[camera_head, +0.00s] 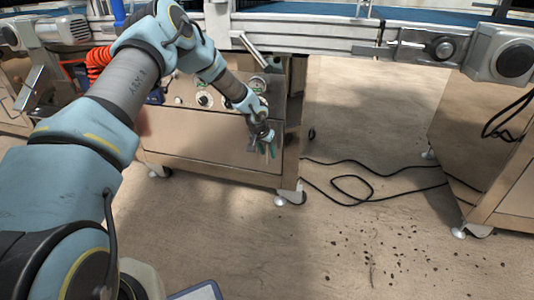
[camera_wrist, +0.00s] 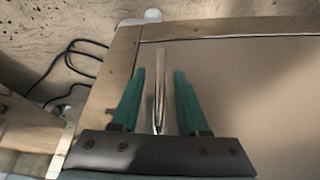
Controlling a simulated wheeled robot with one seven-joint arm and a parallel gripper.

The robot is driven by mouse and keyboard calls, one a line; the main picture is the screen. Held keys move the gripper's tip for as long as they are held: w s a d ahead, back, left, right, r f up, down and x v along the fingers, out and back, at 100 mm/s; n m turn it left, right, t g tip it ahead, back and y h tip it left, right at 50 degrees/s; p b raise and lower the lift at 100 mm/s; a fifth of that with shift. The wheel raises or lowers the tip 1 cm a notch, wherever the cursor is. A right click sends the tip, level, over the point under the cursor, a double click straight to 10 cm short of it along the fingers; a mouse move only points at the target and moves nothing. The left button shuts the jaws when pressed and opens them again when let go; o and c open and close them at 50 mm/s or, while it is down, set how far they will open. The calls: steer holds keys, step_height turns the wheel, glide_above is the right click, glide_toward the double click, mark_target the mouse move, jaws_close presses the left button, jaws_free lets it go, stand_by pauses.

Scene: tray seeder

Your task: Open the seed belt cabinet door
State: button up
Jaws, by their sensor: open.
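The seed belt cabinet door (camera_head: 205,143) is the flat tan metal panel at the lower front of the cabinet under the machine, and it looks closed. It also fills the right side of the wrist view (camera_wrist: 255,85). A slim shiny metal handle (camera_wrist: 159,85) stands out near the door's edge. My gripper (camera_head: 269,149) is at the door's right side in the head view. In the wrist view my gripper (camera_wrist: 159,73) is open, with one green finger on each side of the handle. Gaps show between the fingers and the handle. In the head view the handle is hidden by my gripper.
Gauges and knobs (camera_head: 204,99) sit on the panel above the door. The cabinet stands on small feet (camera_head: 289,197). A black cable (camera_head: 352,190) lies on the floor to the right, before another metal cabinet (camera_head: 470,130). Dark crumbs dot the open floor in front.

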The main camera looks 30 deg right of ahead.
jaws_close()
stand_by(0.3)
stand_by(1.1)
